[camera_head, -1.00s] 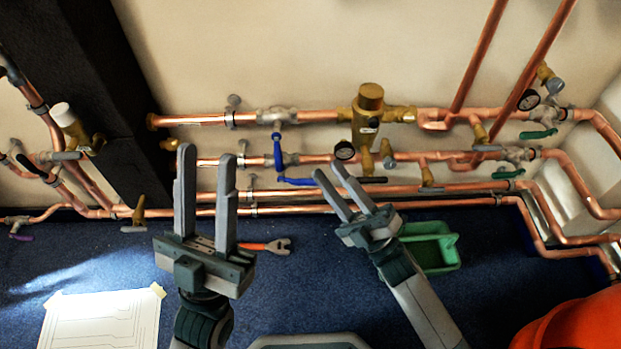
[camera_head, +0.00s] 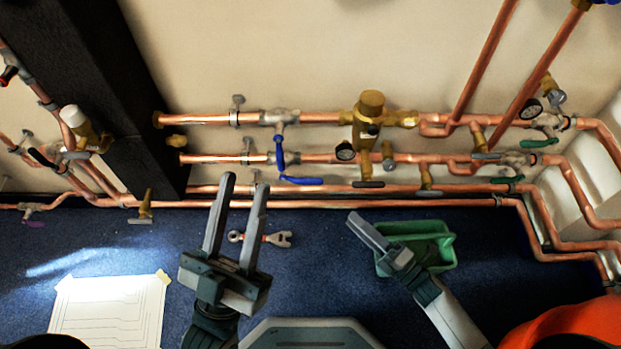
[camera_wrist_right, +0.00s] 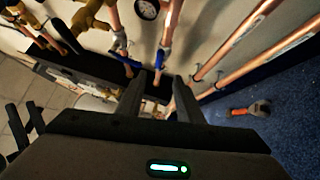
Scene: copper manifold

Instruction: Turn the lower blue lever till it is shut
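The lower blue lever (camera_head: 301,180) sticks out to the right from its valve on the second copper pipe, roughly along the pipe. The upper blue lever (camera_head: 279,153) hangs down from the valve on the top pipe. My left gripper (camera_head: 244,181) is open and empty, below and left of the lower lever. My right gripper (camera_head: 357,217) is empty, below and right of that lever and apart from it. In the right wrist view its two fingers (camera_wrist_right: 158,90) stand apart. Two blue handles show beyond them there; I cannot tell which is which.
A green tray (camera_head: 447,250) lies on the blue floor beside my right gripper. A wrench with an orange handle (camera_head: 274,238) lies by my left gripper. Copper pipes (camera_head: 210,119) and a brass valve body (camera_head: 369,115) line the wall. A paper sheet (camera_head: 108,312) lies at left.

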